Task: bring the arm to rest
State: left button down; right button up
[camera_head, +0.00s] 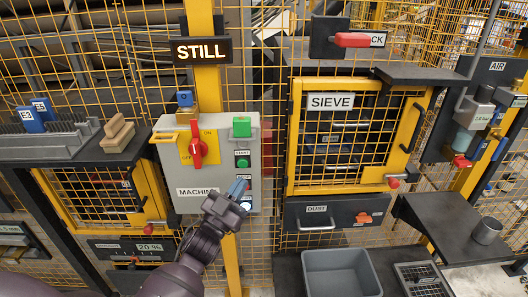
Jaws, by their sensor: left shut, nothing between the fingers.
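My left gripper (238,190) is shut and empty. It is in front of the lower right part of the grey machine box (220,150), over the lower buttons there. I cannot tell whether its tips touch the box. The box carries a red rotary switch (197,150) on a yellow plate, a green lamp (241,127) and a green start button (242,162). My left arm comes up from the bottom left. My right gripper is not in view.
A yellow-framed SIEVE door (331,102) and a DUST drawer (318,226) are to the right. A grey bin (340,276) is below. A dark shelf (455,226) with a grey cup (487,231) juts out at right. A sign (203,51) above reads STILL.

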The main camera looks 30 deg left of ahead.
pick_arm(q)
jog(key=s+d+f+n+g+y, duration=0.1)
jog(key=s+f+g+y, duration=0.1)
jog(key=s+f+g, duration=0.45)
jog(key=s+d+f+n+g+y, duration=0.1)
jog(key=f+g, duration=0.2)
jog(key=f, duration=0.7)
jog(key=s+d+f+g, duration=0.2)
jog(key=s+f, duration=0.5)
jog(key=s, duration=0.3)
jog(key=shift+n, duration=0.4)
jog(key=shift+s+a, duration=0.15)
jog(key=shift+s, duration=0.05)
